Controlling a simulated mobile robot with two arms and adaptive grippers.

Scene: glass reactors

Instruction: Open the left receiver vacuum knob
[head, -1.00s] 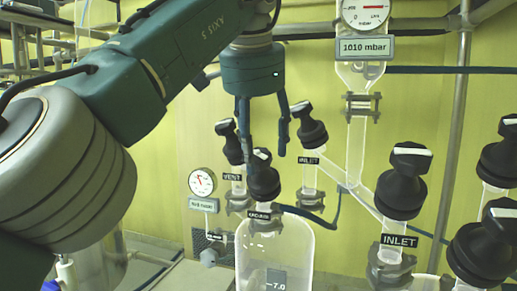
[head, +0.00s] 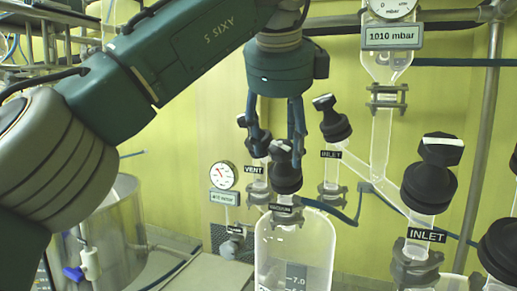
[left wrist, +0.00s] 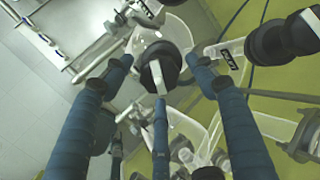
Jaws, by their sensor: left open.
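The left receiver's vacuum knob (head: 287,175) is black with a pale stripe on its top handle. It sits above a small black label on the clear receiver vessel (head: 315,240). My left gripper (head: 276,143) is open and points down just over this knob, with fingers to either side of its handle. In the left wrist view the knob (left wrist: 158,62) lies between the spread blue fingers (left wrist: 160,88), its pale stripe running along the picture's vertical. I cannot tell whether any finger touches it. My right gripper is not in view.
The vent knob (head: 256,140) stands close behind my left finger. An inlet knob (head: 333,120) stands to the right, and another inlet knob (head: 430,180) further right. A round gauge (head: 223,175) hangs at the left. A steel vessel (head: 110,230) stands at lower left.

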